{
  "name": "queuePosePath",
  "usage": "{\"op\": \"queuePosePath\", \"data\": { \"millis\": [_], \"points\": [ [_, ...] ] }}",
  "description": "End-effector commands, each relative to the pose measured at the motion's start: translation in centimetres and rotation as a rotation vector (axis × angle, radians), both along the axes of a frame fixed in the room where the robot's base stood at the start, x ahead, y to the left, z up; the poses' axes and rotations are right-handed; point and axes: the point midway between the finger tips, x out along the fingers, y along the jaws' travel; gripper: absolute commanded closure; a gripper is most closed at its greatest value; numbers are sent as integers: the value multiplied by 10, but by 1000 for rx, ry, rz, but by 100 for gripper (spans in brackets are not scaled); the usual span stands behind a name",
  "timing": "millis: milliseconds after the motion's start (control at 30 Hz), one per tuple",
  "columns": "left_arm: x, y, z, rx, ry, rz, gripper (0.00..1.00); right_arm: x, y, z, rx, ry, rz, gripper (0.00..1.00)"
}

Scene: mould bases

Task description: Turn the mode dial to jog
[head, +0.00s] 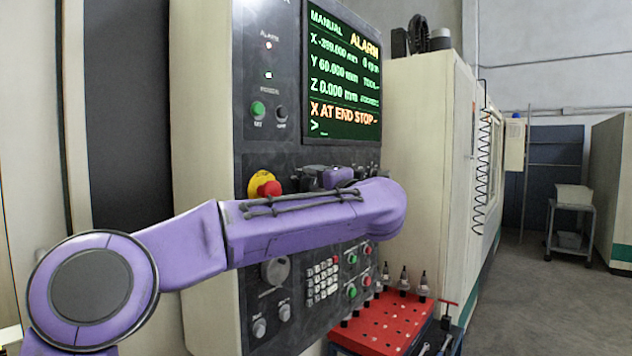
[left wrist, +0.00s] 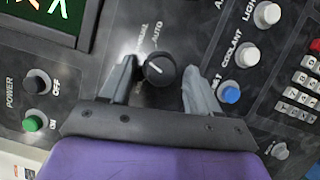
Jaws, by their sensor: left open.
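The mode dial (left wrist: 163,73) is a round black knob with a small white mark, on the dark control panel. My left gripper (left wrist: 157,70) is open, with one grey finger on each side of the dial. Both fingers look apart from the knob. In the head view, my left gripper (head: 328,178) is at the panel below the screen, partly behind my purple arm, and the dial is hidden there. My right gripper is not in view.
The screen (head: 342,75) reads MANUAL, ALARM and X AT END STOP. A red emergency button (head: 268,187) stands out left of my gripper. A blue button (left wrist: 231,94) and the coolant knob (left wrist: 246,55) sit right of the dial. A red tool tray (head: 385,325) is below.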

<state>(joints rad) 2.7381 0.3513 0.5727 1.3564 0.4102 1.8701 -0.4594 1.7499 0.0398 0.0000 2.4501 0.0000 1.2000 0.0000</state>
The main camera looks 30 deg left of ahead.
Motion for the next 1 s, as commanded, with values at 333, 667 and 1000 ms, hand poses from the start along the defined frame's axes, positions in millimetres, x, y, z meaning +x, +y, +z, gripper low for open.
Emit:
{"op": "queuePosePath", "data": {
  "millis": [333,667,1000],
  "points": [
    [0,0,-1,0,1,0,91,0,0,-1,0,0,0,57],
    [0,0,-4,-2,-25,0,94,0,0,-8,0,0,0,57],
    [1,0,-11,-17,-232,1,94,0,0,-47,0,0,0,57]
  ]
}}
